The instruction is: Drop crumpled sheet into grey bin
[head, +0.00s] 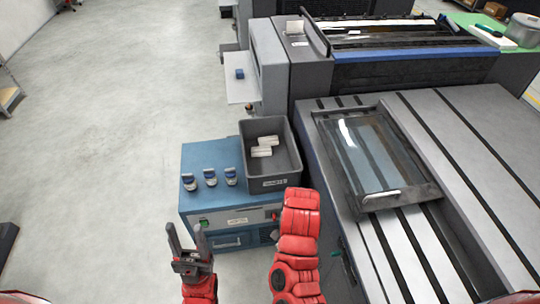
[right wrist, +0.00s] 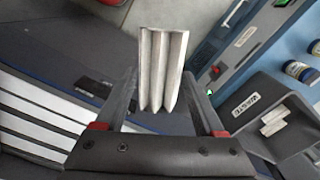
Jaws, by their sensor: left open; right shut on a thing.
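The crumpled sheet (right wrist: 161,68) is a white pleated piece, held upright between the fingers of my right gripper (right wrist: 160,88) in the right wrist view. In the head view my right forearm hides that gripper and the sheet. The grey bin (head: 284,183) stands on the blue cabinet in the head view, just beyond my right arm. Two white crumpled pieces (head: 262,147) lie in it. The bin also shows at the lower right of the right wrist view (right wrist: 238,118), off to the side of the held sheet. My left gripper (head: 187,240) is open and empty, in front of the cabinet.
Several small blue-and-white containers (head: 210,177) stand on the blue cabinet (head: 200,153) left of the bin. A large grey machine bed (head: 470,120) with a glass-topped frame (head: 370,150) fills the right. The floor (head: 100,120) at left is mostly clear.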

